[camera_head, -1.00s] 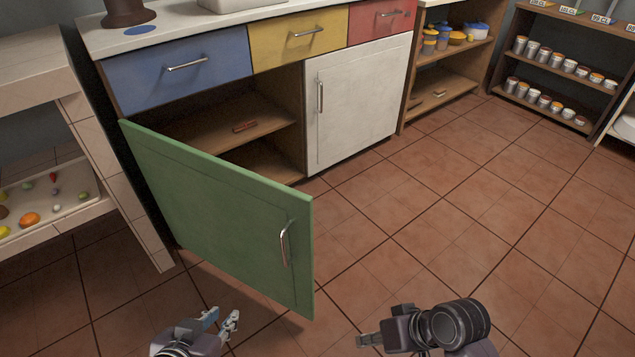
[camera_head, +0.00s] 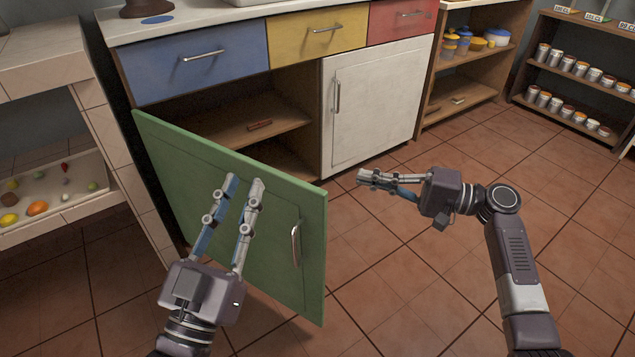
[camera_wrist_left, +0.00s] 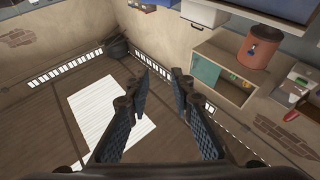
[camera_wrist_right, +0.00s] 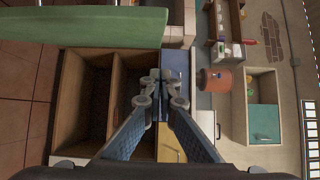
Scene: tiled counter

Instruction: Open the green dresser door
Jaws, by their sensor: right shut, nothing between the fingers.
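The green dresser door (camera_head: 262,215) stands wide open, swung out from the cabinet on its left edge. Its metal handle (camera_head: 296,243) is on the outer face near the free edge. My left gripper (camera_head: 243,182) is open and empty in front of the door's outer face, left of the handle; whether it touches the door I cannot tell. My right gripper (camera_head: 360,178) is shut and empty, to the right of the door's free edge, in front of the white door. The right wrist view shows the door (camera_wrist_right: 90,24) along the top and the right fingertips (camera_wrist_right: 152,78) together.
The open compartment (camera_head: 225,125) shows a shelf with a small brown item (camera_head: 260,124). Blue, yellow and red drawers and a white door (camera_head: 372,103) are shut. A tiled stand (camera_head: 110,130) is at left. Floor at right is clear.

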